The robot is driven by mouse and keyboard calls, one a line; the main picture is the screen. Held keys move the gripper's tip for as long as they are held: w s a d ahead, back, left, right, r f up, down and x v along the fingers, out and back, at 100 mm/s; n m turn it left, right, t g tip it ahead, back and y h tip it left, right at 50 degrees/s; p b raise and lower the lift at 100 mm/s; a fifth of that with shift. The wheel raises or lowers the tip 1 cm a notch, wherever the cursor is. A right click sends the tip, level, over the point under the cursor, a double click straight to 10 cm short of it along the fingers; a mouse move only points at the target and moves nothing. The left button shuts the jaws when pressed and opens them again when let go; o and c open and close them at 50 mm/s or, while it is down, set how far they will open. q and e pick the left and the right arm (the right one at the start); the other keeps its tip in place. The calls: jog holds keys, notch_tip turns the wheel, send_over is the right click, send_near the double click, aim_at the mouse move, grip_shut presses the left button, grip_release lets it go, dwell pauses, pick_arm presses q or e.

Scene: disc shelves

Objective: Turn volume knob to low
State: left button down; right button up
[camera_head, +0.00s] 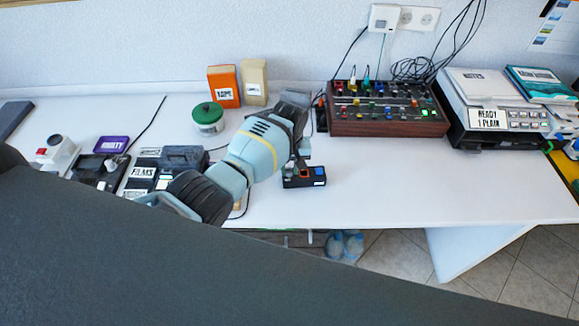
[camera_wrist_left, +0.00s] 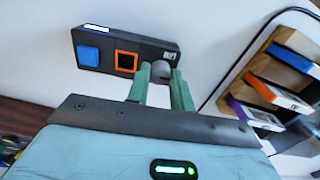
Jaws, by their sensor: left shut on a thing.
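A small black box (camera_head: 304,180) with a knob stands on the white table near its front edge. In the left wrist view the black box (camera_wrist_left: 104,50) shows a blue button, an orange-framed square and a small white label. Its grey round knob (camera_wrist_left: 161,69) is at the right end. My left gripper (camera_wrist_left: 161,80) has its two green fingers on either side of the knob and is shut on it. In the head view my left gripper (camera_head: 300,160) is over the box, and the knob is hidden. I cannot read the knob's setting. My right gripper is not in view.
A red-brown mixer (camera_head: 388,108) with several small knobs stands behind right. A green-lidded jar (camera_head: 208,117), an orange box (camera_head: 224,87) and a beige box (camera_head: 254,82) stand behind my arm. The white table (camera_head: 430,185) is clear to the right.

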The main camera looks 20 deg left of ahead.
aim_at(289, 170)
pick_arm(q)
jog(key=shift+n, duration=0.8)
jog(key=c, duration=1.2)
grip_release()
jog(key=shift+r, duration=0.15)
jog(key=shift+r, duration=3.8)
